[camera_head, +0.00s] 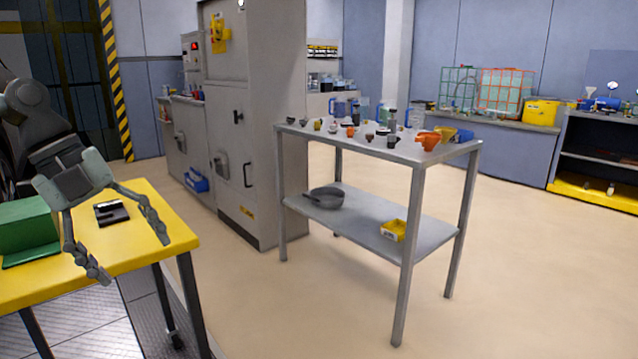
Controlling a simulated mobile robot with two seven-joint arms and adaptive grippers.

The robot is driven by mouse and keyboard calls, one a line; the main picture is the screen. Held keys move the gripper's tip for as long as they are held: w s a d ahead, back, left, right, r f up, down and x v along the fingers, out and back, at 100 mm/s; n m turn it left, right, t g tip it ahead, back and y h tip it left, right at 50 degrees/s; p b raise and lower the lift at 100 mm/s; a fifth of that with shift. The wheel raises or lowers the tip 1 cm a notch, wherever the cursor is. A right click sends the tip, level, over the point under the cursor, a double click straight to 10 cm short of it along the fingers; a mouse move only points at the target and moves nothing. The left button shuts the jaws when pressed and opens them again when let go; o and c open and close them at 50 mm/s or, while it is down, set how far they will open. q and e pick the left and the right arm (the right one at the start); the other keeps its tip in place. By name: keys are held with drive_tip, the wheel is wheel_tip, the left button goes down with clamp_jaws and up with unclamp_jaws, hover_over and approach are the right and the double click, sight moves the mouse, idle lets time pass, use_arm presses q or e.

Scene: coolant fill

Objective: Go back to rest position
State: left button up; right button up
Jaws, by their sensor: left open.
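My left arm comes in from the left edge. My left gripper (130,245) is open and empty, its two fingers spread wide and pointing down to the right. It hangs in front of and above the yellow table (160,205) at the left. Between its fingers, farther back, a small black and white item (111,213) lies on the table. A green box (25,230) stands on the table left of the gripper. My right gripper is not in view.
A grey two-level metal table (400,153) stands in the middle with small parts, orange funnels (428,140) and a blue jug (340,107) on top. Its lower shelf holds a grey bowl (327,197) and a yellow bin (393,230). A grey cabinet (235,130) stands behind. The floor at right is clear.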

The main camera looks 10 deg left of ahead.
use_arm(q)
drive_tip(key=w+d+f+n+t+h, duration=0.2)
drive_tip(key=w+n+t+h, duration=0.1)
drive_tip(key=w+t, duration=0.2)
drive_tip(key=w+d+f+n+t+h, duration=0.2)
drive_tip(key=w+t+h, duration=0.2)
drive_tip(key=w+t, duration=0.1)
drive_tip(key=s+a+f+n+t+y, duration=0.1)
drive_tip(key=a+f+n+t+y, duration=0.1)
drive_tip(key=a+f+n+y, duration=0.5)
drive_tip(key=s+a+f+n+t+y, duration=0.1)
drive_tip(key=s+a+f+n+y, duration=0.15)
drive_tip(key=f+n+y, duration=0.7)
drive_tip(key=s+d+f+n+g+h, duration=0.1)
drive_tip(key=s+d+f+g, duration=0.15)
drive_tip(key=s+f, duration=0.45)
drive_tip(key=s+d+f+n+g+h, duration=0.1)
drive_tip(key=s+f+n+g, duration=0.2)
drive_tip(key=f, duration=0.8)
drive_tip(key=s+d+f+g+h, duration=0.2)
drive_tip(key=s+d+f+g, duration=0.3)
drive_tip(key=s+d, duration=0.5)
wheel_tip(320, 180, down, 2)
drive_tip(key=shift+s+f+m+g+p, duration=0.15)
drive_tip(key=shift+s+m+g+p, duration=0.1)
drive_tip(key=shift+m+g+p, duration=0.1)
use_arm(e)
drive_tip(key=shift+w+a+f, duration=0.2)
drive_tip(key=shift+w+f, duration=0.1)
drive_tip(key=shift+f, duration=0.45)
